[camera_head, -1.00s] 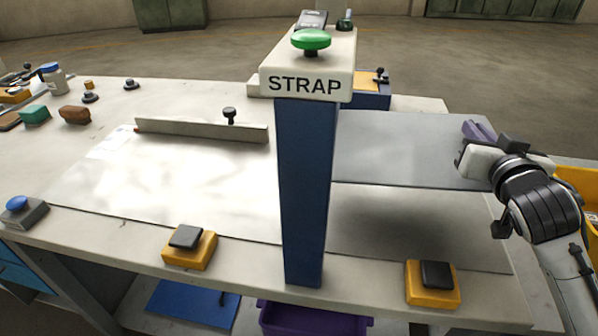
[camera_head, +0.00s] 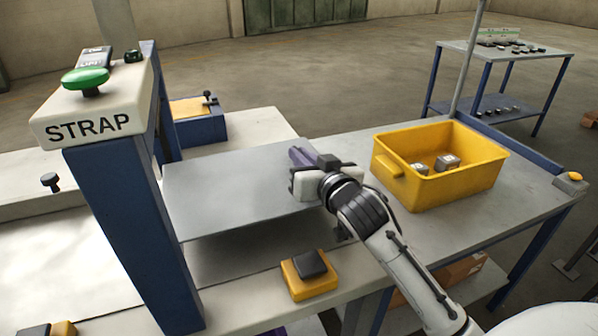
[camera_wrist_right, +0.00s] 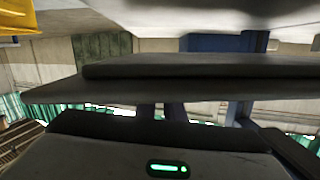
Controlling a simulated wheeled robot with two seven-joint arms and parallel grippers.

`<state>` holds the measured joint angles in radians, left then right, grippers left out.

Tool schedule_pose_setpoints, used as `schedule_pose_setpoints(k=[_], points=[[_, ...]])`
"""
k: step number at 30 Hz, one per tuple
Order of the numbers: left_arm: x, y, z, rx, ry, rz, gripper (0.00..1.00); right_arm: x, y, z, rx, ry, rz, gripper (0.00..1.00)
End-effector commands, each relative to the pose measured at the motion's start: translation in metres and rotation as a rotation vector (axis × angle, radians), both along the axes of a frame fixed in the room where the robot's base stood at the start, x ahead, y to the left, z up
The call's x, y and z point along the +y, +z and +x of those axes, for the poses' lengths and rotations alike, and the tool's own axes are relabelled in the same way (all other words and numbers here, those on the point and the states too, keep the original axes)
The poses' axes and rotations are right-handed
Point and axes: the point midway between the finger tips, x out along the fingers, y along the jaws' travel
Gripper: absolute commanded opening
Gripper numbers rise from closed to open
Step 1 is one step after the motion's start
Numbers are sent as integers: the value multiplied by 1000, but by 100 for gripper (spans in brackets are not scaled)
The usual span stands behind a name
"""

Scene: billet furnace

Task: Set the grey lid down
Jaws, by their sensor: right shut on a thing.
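The grey lid (camera_head: 235,195) is a wide flat sheet in the head view, right of the blue strap post. It is held roughly level above the bench, with a shadow under its front edge. My right gripper (camera_head: 303,172) is shut on the lid's right edge, by a purple piece there. In the right wrist view a flat grey edge (camera_wrist_right: 190,72) crosses the picture close to the camera; I cannot tell its parts apart well. The fingertips are mostly hidden. My left gripper is not in view.
The STRAP post (camera_head: 125,215) with a green button (camera_head: 90,80) stands left of the lid. A yellow block with a black pad (camera_head: 309,275) sits in front. A yellow bin (camera_head: 440,185) holding small parts stands on the bench to the right.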

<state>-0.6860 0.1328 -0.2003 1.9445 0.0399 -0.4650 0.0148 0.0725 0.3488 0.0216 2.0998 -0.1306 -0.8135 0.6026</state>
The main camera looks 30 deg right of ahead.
Motion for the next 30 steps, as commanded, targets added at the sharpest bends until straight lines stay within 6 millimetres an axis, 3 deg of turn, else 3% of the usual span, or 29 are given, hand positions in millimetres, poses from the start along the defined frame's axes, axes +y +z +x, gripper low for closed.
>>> schedule_pose_setpoints(k=[7, 15, 29, 30], points=[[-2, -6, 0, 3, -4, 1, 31, 1, -33, 0, 0, 2, 2, 0], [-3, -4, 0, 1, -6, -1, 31, 1, -33, 0, -2, 2, 1, 0], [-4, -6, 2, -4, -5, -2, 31, 0, -51, 0, 10, 0, 2, 0], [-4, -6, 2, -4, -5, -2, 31, 1, -53, -1, 14, 0, 1, 10]])
